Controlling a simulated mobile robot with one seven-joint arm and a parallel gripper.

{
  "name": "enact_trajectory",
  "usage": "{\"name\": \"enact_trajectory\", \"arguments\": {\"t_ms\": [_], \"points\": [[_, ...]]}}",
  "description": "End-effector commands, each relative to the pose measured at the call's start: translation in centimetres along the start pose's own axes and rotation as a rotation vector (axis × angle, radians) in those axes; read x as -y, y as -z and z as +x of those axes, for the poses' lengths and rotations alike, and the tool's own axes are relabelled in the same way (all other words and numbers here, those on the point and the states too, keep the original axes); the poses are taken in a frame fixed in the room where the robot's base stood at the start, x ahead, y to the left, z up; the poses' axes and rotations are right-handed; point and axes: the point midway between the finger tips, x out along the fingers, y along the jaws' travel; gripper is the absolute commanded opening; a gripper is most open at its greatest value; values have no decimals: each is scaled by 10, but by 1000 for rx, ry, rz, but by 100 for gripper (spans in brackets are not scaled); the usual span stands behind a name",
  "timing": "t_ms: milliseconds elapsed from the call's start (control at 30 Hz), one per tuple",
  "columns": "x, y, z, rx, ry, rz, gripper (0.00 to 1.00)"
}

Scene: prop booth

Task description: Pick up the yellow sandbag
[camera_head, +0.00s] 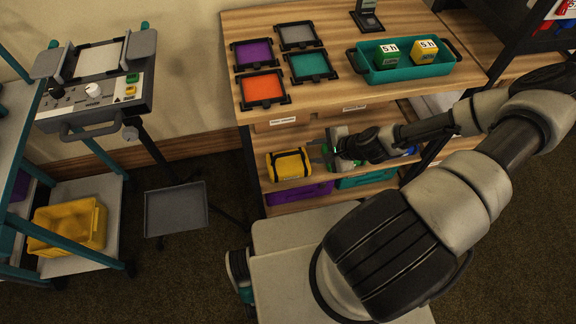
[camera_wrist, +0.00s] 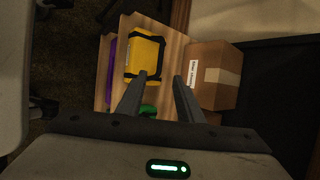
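The yellow sandbag (camera_head: 289,164) has black straps and edges. It lies on the shelf below the wooden top, toward its left end. In the wrist view the sandbag (camera_wrist: 145,56) is just beyond the fingertips, mostly ahead of the left finger. My gripper (camera_head: 327,156) reaches into the shelf from the right, with its fingers toward the bag and apart from it. In the wrist view my gripper (camera_wrist: 160,79) has its two fingers spread, with nothing between them.
A purple bin (camera_head: 300,194) and a teal bin (camera_head: 366,179) sit on the level below. The wooden top (camera_head: 345,100) above carries colored frames and a teal tray (camera_head: 380,74) with two blocks.

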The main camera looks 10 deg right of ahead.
Motion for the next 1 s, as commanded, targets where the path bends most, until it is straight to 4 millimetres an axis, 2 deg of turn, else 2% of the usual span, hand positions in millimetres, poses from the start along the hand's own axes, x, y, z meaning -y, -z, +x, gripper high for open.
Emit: {"name": "enact_trajectory", "arguments": {"t_ms": [33, 100, 333, 467, 667, 900, 1000], "points": [[-2, -1, 14, 3, -2, -2, 33], [-2, -1, 30, 4, -4, -3, 33], [-2, -1, 78, 3, -4, -4, 33], [-2, -1, 94, 2, -4, -3, 33], [-1, -1, 106, 2, -4, -4, 33], [0, -4, 142, 2, -4, -4, 33], [1, -3, 150, 1, -3, -4, 33]]}}
